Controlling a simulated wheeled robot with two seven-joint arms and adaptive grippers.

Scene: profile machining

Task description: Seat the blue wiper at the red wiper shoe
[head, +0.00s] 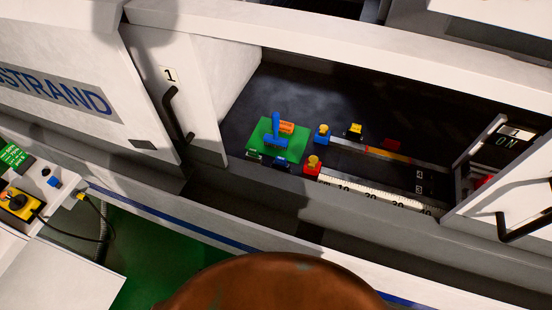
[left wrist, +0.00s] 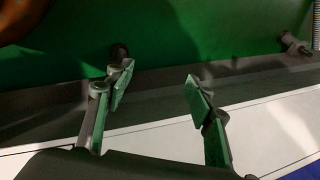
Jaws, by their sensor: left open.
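Inside the open machine bay in the head view, a blue part (head: 275,130), which looks like the blue wiper, is on a green pad (head: 262,150) beside an orange piece (head: 287,127). A red block with a yellow top (head: 313,166) sits at the left end of a white ruled scale. A smaller flat red piece (head: 390,143) lies further right and back. I cannot tell for certain which is the wiper shoe. My left gripper (left wrist: 157,85) shows only in the left wrist view, open and empty above a green floor and a pale edge. My right gripper is not in view.
A blue block with a yellow top (head: 322,134) and a yellow-black piece (head: 355,130) stand near the rear rail. The white ruled scale (head: 370,193) runs right. A left door (head: 172,90) and a right door (head: 510,200) flank the opening. A control panel (head: 25,190) is at far left.

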